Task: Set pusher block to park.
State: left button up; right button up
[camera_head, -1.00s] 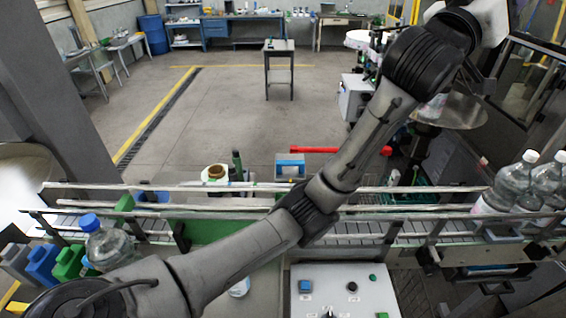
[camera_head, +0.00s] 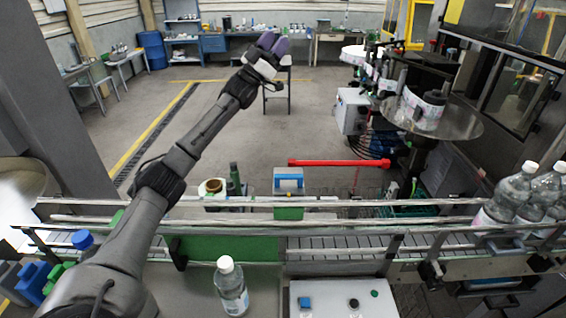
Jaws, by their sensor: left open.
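No park mark can be made out. My left arm crosses the left of the head view. My left gripper (camera_head: 268,44), with purple fingers, is raised well beyond the conveyor and up from the block. It is open, holds nothing visible and is apart from the block. My right gripper is out of view.
The conveyor (camera_head: 340,243) runs across the front with metal rails. A white-capped bottle (camera_head: 231,287) stands in front, left of the control panel (camera_head: 345,299). Clear bottles (camera_head: 506,196) stand at the right. A label reel (camera_head: 420,112) is back right. The middle floor is open.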

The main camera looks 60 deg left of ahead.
pick_arm(q)
jog(key=s+a+r+m+h, duration=0.2)
jog(key=s+a+m+h, duration=0.3)
jog(key=s, duration=0.4)
jog(key=n+g+h+p, duration=0.2)
jog(key=g+h, duration=0.2)
jog(key=g, duration=0.8)
send_near(285, 176)
jog(key=p+x, duration=0.2)
jog(key=x, duration=0.6)
jog(key=shift+w+f, duration=0.1)
jog(key=shift+x, duration=0.95)
jog(key=shift+f, duration=0.1)
jog(key=shift+c, duration=0.4)
